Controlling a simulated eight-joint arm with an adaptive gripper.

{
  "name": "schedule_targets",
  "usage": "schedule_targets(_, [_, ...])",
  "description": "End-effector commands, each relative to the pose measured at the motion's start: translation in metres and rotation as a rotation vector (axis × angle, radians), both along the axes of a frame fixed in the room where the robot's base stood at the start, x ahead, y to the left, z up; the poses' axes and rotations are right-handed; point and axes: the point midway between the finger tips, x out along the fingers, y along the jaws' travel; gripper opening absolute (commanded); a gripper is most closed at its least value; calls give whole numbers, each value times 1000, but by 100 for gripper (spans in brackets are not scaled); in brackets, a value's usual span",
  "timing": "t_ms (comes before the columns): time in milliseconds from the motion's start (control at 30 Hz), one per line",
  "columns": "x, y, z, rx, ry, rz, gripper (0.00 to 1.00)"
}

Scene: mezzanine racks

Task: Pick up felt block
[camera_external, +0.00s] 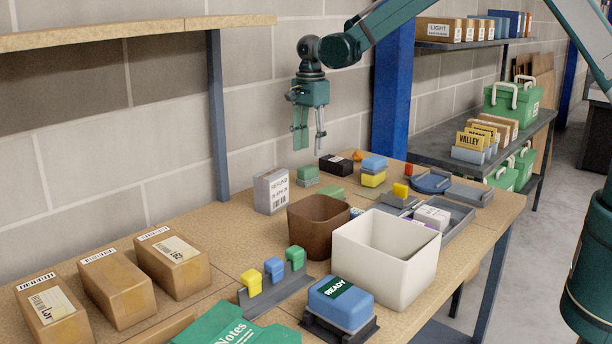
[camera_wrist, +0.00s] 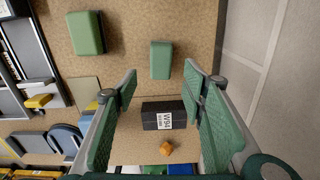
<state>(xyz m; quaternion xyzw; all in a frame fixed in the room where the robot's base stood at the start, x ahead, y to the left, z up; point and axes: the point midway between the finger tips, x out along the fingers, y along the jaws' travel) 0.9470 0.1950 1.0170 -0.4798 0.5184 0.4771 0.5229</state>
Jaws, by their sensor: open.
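No block is labelled felt, so I cannot tell which is the felt block. A green block (camera_external: 307,173) stands near the wall, and another, flatter green block (camera_external: 331,192) lies in front of it. Two green blocks also show in the wrist view, one at upper middle (camera_wrist: 161,60) and one at upper left (camera_wrist: 86,33). A black block with a white label (camera_external: 335,165) lies close by; in the wrist view this black block (camera_wrist: 157,114) appears between my fingers, with nothing gripped. My gripper (camera_external: 309,142) is open and empty, pointing down above the table.
A small orange piece (camera_external: 358,155) and a blue-and-yellow stack (camera_external: 373,171) are near the black block. A grey labelled box (camera_external: 271,190) stands to the left. A brown bin (camera_external: 317,246) and a white bin (camera_external: 352,269) stand in front. The wall (camera_external: 250,141) is close behind.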

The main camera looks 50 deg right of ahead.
Motion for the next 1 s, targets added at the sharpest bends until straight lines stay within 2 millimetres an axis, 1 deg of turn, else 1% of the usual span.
schedule_targets(133, [3, 3, -8, -1, 7, -17, 41])
schedule_targets(533, [3, 3, -10, -1, 7, -20, 41])
schedule_targets(833, [3, 3, -30, -1, 7, -19, 41])
schedule_targets(1000, [3, 3, -35, -1, 7, -19, 41])
